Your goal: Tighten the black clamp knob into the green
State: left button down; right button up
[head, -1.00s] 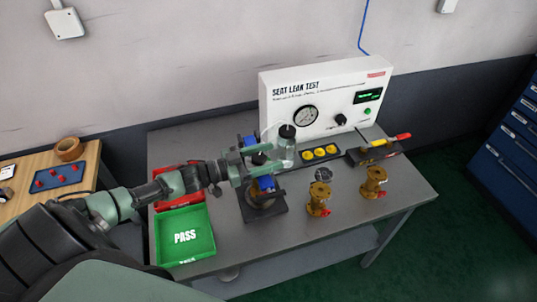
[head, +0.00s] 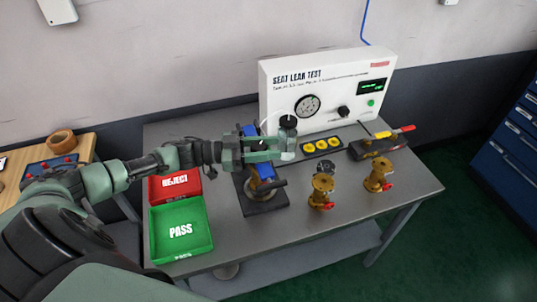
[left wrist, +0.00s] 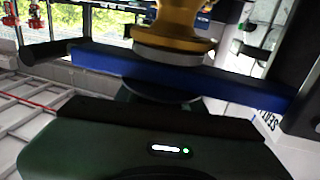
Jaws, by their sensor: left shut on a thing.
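The blue clamp fixture (head: 264,168) stands on a dark base plate (head: 262,203) left of centre on the grey table. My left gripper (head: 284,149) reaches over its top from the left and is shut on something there. The fingers hide what they hold; the black clamp knob at the fixture is the likely thing, but I cannot see it clearly. In the left wrist view a blue clamp bar (left wrist: 130,70) crosses close in front, with a brass valve body (left wrist: 172,30) against it. My right gripper is not in view.
The seat leak test panel (head: 330,95) stands behind, with a dial gauge (head: 307,106) and a green-lit display (head: 371,87). Green PASS (head: 207,245) and red REJECT trays (head: 162,190) lie left. Two brass valves (head: 322,188) (head: 379,173) stand right. The front right of the table is clear.

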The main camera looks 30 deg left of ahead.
pick_arm(q)
jog(key=shift+r, duration=0.1)
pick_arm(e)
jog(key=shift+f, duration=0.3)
pick_arm(q)
jog(key=c, duration=0.9)
grip_release()
jog(key=shift+s+a+f, duration=0.2)
jog(key=shift+s+a, duration=0.1)
jog(key=shift+a, duration=0.1)
jog(key=shift+b+v, duration=1.15)
jog(key=shift+v, duration=2.25)
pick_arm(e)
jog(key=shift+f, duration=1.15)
pick_arm(q)
jog(key=shift+w+r, duration=0.1)
jog(key=shift+r, duration=0.05)
